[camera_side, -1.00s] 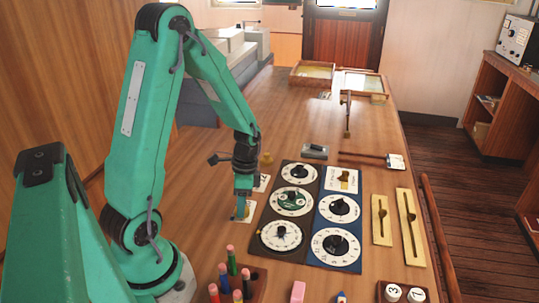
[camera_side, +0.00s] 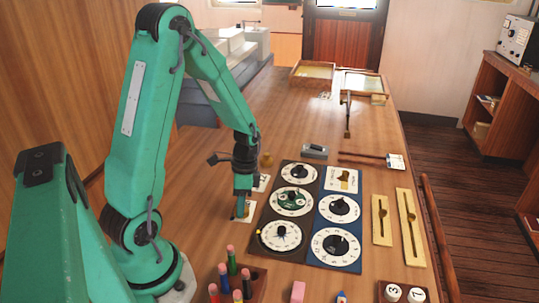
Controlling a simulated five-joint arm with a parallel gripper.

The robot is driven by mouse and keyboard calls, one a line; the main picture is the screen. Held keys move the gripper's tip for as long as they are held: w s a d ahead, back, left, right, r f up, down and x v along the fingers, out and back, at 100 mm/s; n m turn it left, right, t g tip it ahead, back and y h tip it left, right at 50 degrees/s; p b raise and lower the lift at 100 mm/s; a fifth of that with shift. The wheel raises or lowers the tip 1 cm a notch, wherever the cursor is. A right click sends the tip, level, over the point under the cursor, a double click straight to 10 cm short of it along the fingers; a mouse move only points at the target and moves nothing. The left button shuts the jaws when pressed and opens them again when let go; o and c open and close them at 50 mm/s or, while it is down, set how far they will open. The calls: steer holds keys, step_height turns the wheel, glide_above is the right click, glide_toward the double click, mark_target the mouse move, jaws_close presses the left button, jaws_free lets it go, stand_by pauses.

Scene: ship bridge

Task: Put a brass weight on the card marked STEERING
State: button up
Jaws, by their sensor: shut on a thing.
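My gripper (camera_side: 241,211) points down at the left of the dial panels, shut on a small brownish brass weight (camera_side: 240,210) that its fingers mostly hide. It is low over a pale card (camera_side: 250,216); I cannot tell whether the weight touches the card. A second card (camera_side: 263,182) lies just behind, partly covered by my arm. Lettering on both cards is too small to read, so I cannot tell which is STEERING. Another brass weight (camera_side: 266,160) stands upright behind the cards, apart from my gripper.
Dark and blue panels with several dials (camera_side: 292,201) lie close to the right. A wooden block with coloured pegs (camera_side: 256,286) stands in front. Brass-coloured slotted plates (camera_side: 381,221) lie farther right. The table behind is mostly clear up to the trays (camera_side: 312,84).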

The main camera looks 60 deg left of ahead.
steer(key=shift+f, duration=0.25)
stand_by(0.6)
steer(key=o, duration=1.2)
steer(key=shift+v, duration=3.85)
steer(key=shift+r, duration=0.1)
steer(key=shift+d+r, duration=0.1)
